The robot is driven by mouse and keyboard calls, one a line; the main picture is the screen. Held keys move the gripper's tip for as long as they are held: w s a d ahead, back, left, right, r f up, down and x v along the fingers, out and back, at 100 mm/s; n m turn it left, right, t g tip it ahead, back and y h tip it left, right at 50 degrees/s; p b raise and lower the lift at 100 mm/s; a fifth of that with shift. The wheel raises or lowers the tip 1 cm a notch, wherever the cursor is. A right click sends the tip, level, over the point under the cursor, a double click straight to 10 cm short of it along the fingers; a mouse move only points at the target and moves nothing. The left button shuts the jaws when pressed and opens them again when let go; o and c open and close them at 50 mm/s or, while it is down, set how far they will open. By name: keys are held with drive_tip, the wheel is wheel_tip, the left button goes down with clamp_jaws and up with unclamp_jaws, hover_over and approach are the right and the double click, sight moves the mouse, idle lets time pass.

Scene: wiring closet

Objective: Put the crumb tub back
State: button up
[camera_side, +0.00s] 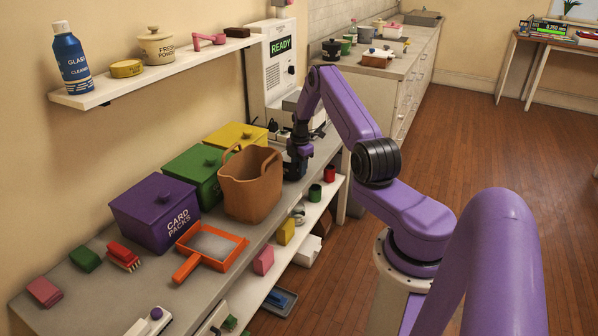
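A tan-brown tub (250,196) with raised handles stands upright on the grey counter, in front of the green and yellow bins. It carries no readable label, so I cannot tell for sure that it is the crumb tub. A white machine (279,62) with a green READY display stands behind it at the back of the counter. My gripper (296,166) points down just right of the tan tub, in front of the machine's lower part. Its dark fingers blend with dark parts there. I cannot tell whether they are open or hold anything.
A purple CARD PACKS bin (155,212), a green bin (194,172) and a yellow bin (236,136) line the wall. A wall shelf (150,72) hangs above. A lower shelf (262,289) holds small items.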

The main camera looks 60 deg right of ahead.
wheel_tip(320, 180, up, 10)
drive_tip(key=shift+s+a, duration=0.15)
drive_tip(key=shift+s, duration=0.1)
idle(0.5)
drive_tip(key=w+a+r+m+t, duration=0.1)
drive_tip(key=w+a+r, duration=0.3)
drive_tip(key=a, duration=0.2)
drive_tip(key=w+a+r+t, duration=0.1)
drive_tip(key=w+a+r, duration=0.2)
drive_tip(key=w+a, duration=0.15)
drive_tip(key=s+a+r, duration=0.2)
drive_tip(key=a, duration=0.6)
drive_tip(key=s+a+r+g, duration=0.1)
drive_tip(key=a+r, duration=0.2)
drive_tip(key=a, duration=0.5)
drive_tip(key=s+a+r, duration=0.2)
drive_tip(key=a, duration=0.6)
drive_tip(key=s+a+r+g+y, duration=0.1)
drive_tip(key=s+a+r, duration=0.2)
drive_tip(key=s+a, duration=0.95)
drive_tip(key=s+d, duration=0.1)
drive_tip(key=s, duration=1.9)
drive_tip(key=shift+d, duration=0.2)
